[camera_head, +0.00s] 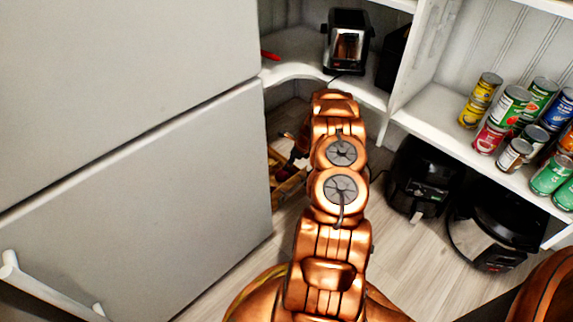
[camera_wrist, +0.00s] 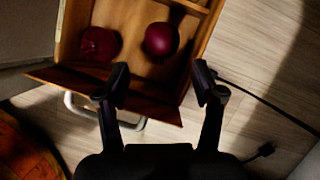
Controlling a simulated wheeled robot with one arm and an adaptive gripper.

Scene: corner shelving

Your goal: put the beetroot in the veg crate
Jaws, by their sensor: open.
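A grey fridge (camera_head: 130,110) stands close left of the crate. Shelves with a toaster (camera_head: 348,42) and several cans (camera_head: 510,107) are above. An air fryer (camera_head: 417,183) and a cooker (camera_head: 487,235) sit right. A dark cable (camera_wrist: 268,100) lies on the floor.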

